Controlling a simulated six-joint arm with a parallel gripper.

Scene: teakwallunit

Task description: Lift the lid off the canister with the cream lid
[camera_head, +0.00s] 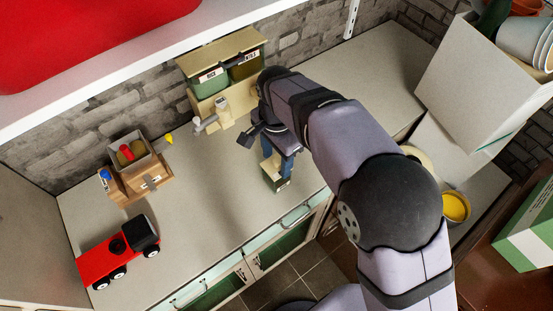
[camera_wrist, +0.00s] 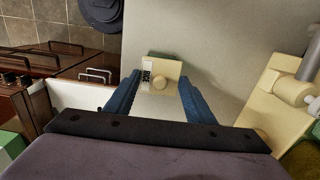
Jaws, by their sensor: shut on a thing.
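A small dark green canister (camera_head: 275,184) stands on the counter near its front edge in the head view. Its cream lid (camera_wrist: 170,72), with a round knob and a label that seems to read RICE, shows between my fingers in the wrist view. My gripper (camera_wrist: 160,80) points down with its blue fingers on both sides of the lid, shut on it. The gripper also shows in the head view (camera_head: 277,168). The fingers and arm hide part of the canister. I cannot tell whether the lid is apart from the canister.
A red toy truck (camera_head: 118,252) and a wooden box (camera_head: 140,178) are at left. A yellow bowl (camera_head: 456,207) is at right. The middle-left counter is clear.

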